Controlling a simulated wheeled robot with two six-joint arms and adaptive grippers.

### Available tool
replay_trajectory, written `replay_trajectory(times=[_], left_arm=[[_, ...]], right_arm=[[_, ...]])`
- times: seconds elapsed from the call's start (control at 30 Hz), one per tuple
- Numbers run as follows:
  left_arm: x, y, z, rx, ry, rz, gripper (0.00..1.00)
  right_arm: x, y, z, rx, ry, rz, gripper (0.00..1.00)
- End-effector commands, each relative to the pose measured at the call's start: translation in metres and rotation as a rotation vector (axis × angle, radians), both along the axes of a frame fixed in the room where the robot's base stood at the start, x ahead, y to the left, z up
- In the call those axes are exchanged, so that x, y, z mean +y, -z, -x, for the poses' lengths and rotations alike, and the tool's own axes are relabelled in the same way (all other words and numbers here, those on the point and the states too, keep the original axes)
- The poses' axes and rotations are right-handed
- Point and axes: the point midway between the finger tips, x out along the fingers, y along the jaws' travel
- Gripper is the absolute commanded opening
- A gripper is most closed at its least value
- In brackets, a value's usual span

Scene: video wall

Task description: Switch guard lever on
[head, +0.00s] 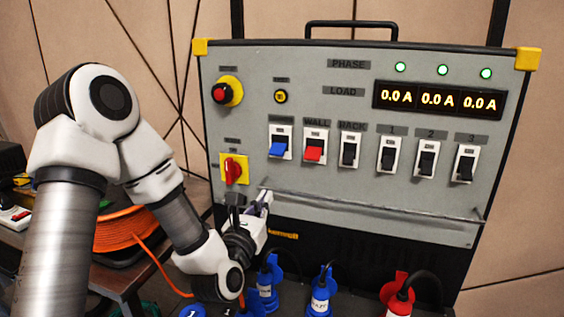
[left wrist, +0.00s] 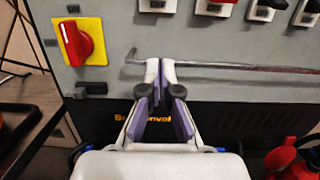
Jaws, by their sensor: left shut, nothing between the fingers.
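The grey power panel (head: 340,90) carries a row of switches on white plates: a blue lever (head: 278,149) with an unreadable label, a red lever (head: 314,150) under WALL, and black levers under RACK, 1, 2 and 3. I cannot tell which is the guard lever. The coloured parts sit low on their plates. My left gripper (head: 266,197) is shut and empty, below the blue lever and apart from it. In the left wrist view its fingertips (left wrist: 160,70) overlap the left part of a metal rail (left wrist: 230,70); contact is unclear. My right gripper is not in view.
A red rotary knob on a yellow plate (head: 244,169) is left of the gripper, with a red button (head: 220,94) above. The rail crosses below the switches. Blue plugs (head: 268,280) and a red plug (head: 398,295) stand below. An orange cable reel (head: 128,228) is at left.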

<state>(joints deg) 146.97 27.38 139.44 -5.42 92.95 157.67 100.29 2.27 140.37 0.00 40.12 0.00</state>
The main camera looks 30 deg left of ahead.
Motion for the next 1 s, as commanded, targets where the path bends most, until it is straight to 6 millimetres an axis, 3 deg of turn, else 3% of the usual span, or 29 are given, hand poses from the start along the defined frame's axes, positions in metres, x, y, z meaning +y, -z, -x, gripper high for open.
replay_trajectory(times=[0.37, 0.8, 1.0], left_arm=[[0.002, -0.002, -0.011, 0.001, 0.001, -0.003, 0.00], [0.023, -0.017, -0.098, 0.000, -0.001, -0.004, 0.00], [0.020, -0.046, -0.082, 0.001, 0.001, 0.000, 0.00]], right_arm=[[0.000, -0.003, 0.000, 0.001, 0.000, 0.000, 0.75], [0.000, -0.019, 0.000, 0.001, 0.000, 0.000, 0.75], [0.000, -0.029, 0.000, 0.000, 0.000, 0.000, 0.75]])
